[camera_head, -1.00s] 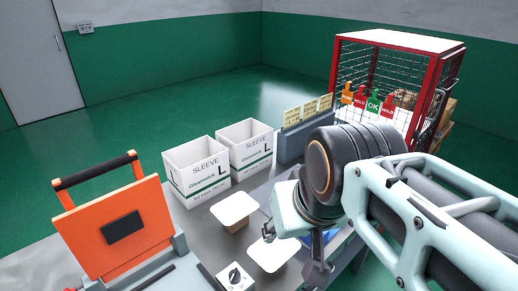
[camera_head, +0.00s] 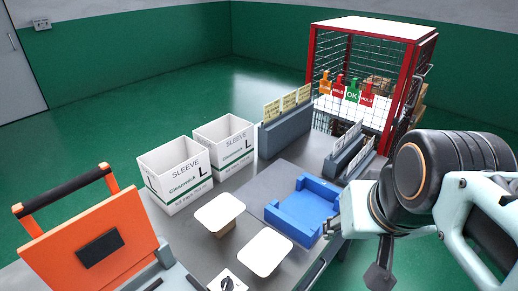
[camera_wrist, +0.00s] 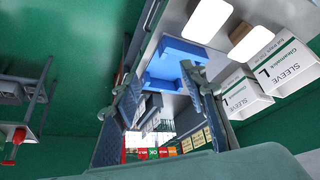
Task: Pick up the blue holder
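The blue holder (camera_head: 300,212) lies on the grey table, right of the white cards in the head view. It has raised blocks at its ends and a flat middle. In the wrist view the holder (camera_wrist: 172,70) shows beyond and between the fingers of my gripper (camera_wrist: 157,80). My gripper is open, with its two fingers well apart and nothing held. In the head view my wrist is just right of the holder and hides part of its right side. I cannot tell whether a finger touches it.
Two white SLEEVE boxes (camera_head: 175,175) stand left of the holder. Two white cards (camera_head: 220,211) lie nearer. A grey rack (camera_head: 285,128) and a smaller rack (camera_head: 347,152) stand behind. An orange press (camera_head: 95,245) is at front left. A red cage (camera_head: 312,55) stands beyond.

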